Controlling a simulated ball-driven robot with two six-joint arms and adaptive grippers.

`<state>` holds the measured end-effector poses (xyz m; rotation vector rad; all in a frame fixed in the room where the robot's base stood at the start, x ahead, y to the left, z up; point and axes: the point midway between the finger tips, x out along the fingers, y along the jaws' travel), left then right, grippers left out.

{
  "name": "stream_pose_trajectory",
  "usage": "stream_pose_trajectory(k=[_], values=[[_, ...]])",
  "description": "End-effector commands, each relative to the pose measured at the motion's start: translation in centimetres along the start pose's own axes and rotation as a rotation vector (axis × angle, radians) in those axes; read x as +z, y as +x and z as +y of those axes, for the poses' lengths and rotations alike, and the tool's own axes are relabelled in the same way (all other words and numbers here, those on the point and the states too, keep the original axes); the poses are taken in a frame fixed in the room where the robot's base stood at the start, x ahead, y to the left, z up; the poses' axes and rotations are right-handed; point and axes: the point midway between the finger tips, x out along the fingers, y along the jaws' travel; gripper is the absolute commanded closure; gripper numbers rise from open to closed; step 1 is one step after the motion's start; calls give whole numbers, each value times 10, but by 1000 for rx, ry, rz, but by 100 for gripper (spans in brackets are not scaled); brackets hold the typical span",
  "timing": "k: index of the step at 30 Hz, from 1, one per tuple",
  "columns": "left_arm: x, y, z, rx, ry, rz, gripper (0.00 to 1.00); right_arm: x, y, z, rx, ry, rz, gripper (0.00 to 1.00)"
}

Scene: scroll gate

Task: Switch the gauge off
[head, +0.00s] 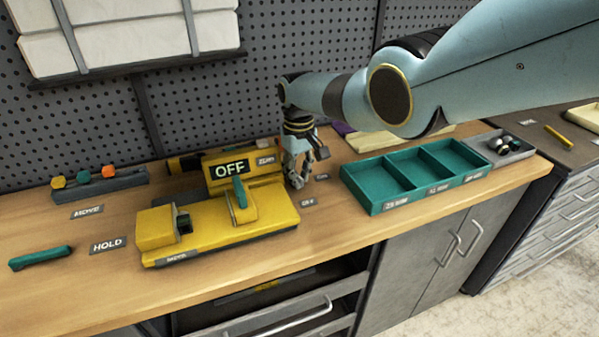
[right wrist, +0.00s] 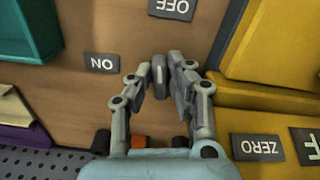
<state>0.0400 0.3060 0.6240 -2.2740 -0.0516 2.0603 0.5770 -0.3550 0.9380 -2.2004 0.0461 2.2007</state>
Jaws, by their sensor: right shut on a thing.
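My right gripper (head: 298,182) is low over the bench at the gauge's right side. In the right wrist view its fingers (right wrist: 160,78) are shut on a small grey switch handle (right wrist: 159,70) with a light mark. The fingers partly hide it. An OFF label (right wrist: 171,8) lies ahead of the fingertips and an ON label (right wrist: 102,63) to their left. My left gripper is not in view.
A teal tray (head: 375,205) with compartments stands to the right, a grey tray (head: 510,153) beyond it. A rack with coloured knobs (head: 110,185) and a teal bar (head: 40,258) lie at left. A pegboard wall (head: 290,40) closes the back.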

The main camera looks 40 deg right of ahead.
Motion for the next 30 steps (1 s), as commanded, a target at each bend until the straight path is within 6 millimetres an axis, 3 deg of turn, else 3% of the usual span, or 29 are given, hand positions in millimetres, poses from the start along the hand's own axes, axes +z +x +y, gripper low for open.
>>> stream_pose_trajectory(k=[12,29,30], values=[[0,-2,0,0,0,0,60,0,0,-2,0,185,-1,100],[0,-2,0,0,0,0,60,0,0,-2,-1,211,-1,100],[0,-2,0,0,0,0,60,0,0,-2,-1,211,0,79]])
